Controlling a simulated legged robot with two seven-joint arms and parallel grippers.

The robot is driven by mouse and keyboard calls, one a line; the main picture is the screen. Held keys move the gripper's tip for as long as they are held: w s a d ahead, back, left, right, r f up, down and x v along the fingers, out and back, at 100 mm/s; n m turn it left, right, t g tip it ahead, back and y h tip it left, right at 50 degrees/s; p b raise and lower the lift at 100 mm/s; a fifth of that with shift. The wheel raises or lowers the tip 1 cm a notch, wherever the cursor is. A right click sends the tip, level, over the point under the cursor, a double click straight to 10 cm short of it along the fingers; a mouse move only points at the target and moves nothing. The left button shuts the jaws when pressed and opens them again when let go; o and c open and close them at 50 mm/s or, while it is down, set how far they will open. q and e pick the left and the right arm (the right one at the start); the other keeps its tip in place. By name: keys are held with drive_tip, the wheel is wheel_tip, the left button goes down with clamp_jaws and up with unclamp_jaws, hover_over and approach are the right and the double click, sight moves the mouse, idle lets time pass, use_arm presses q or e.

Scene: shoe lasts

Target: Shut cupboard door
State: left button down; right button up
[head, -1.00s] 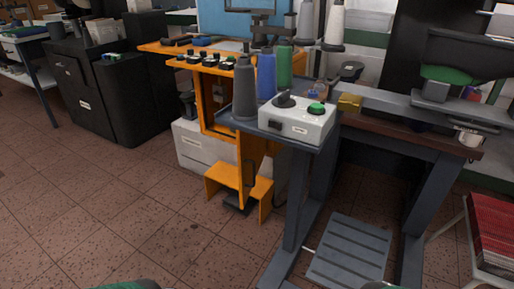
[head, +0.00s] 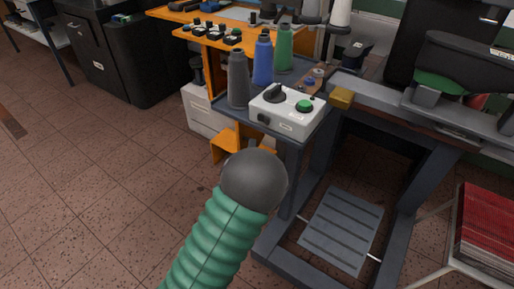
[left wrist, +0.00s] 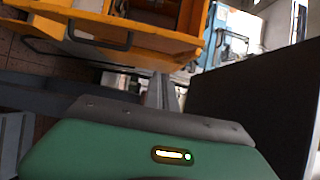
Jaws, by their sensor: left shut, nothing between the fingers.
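The orange cabinet (head: 222,148) stands at the back centre in the head view, its front largely hidden by the grey stand and my arm. In the left wrist view the orange cabinet (left wrist: 165,38) fills the top, tilted, with a dark bar handle near its left side. I cannot tell how far its door is open. My left gripper (head: 254,180) shows as a dark rounded end on a green ribbed sleeve, in front of the cabinet and the stand. It is shut and empty; its fingertips are not distinct. My right gripper is not in view.
A grey stand (head: 290,155) carries thread cones and a white control box (head: 288,110), close beyond my left gripper. A black cabinet (head: 120,60) stands at the back left. Red stacked material (head: 485,235) is at the right. The tiled floor at left is clear.

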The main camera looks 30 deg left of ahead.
sight(243, 132)
use_arm(q)
drive_tip(key=w+a+b, duration=0.1)
drive_tip(key=a, duration=0.1)
drive_tip(key=w+a+b, duration=0.1)
drive_tip(key=w+a, duration=0.1)
drive_tip(key=w+a+b, duration=0.1)
drive_tip(key=w+a, duration=0.1)
drive_tip(key=shift+a, duration=0.25)
